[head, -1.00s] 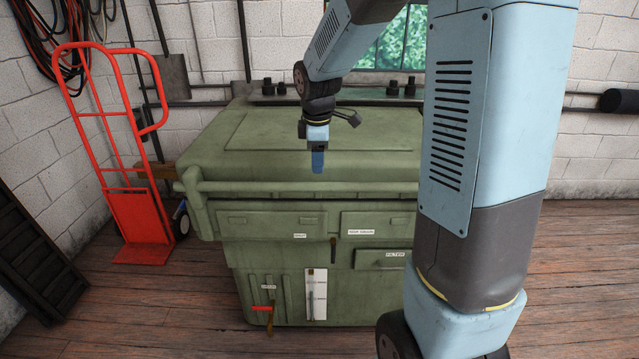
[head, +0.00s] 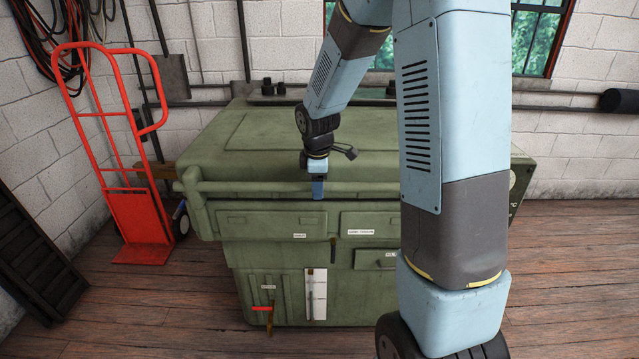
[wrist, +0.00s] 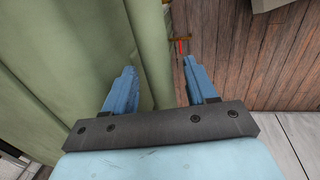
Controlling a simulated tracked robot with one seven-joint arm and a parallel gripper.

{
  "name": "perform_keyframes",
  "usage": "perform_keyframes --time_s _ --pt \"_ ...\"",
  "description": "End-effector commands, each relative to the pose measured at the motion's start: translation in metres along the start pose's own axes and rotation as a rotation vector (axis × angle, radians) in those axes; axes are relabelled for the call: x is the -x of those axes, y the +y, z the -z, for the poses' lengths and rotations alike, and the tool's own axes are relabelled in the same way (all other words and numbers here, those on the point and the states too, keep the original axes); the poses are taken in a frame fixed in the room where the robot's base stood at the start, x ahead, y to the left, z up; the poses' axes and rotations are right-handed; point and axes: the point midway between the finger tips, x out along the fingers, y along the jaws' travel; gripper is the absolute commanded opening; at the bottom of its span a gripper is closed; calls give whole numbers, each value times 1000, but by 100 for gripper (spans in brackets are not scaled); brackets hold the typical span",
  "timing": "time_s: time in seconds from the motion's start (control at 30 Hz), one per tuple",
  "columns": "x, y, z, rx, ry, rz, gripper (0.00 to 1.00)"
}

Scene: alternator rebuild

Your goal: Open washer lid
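The green washer (head: 285,260) stands against the back wall with its lid (head: 270,135) closed. A green handle bar (head: 250,187) runs along the lid's front edge. My gripper (head: 318,192) points down at the bar's middle. In the wrist view, my gripper (wrist: 160,68) is open, its two blue fingers wide apart. The green bar (wrist: 150,45) shows in the gap between the fingers. I cannot tell whether the fingers touch it. My arm hides the right part of the washer front.
A red hand truck (head: 140,205) stands left of the washer. A red-handled lever (head: 262,308) and labelled panels are on the washer front. Dark bottle-like items (head: 267,87) stand behind the lid. The wooden floor (head: 150,300) in front is clear.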

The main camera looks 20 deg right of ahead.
Motion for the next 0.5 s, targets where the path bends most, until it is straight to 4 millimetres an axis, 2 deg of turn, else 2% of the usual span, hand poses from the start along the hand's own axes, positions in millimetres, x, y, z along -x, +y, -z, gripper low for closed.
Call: perform_keyframes --time_s 0.07,0.5 --pt "0 0 0 0 0 0 50" --pt "0 0 0 0 0 1 8"
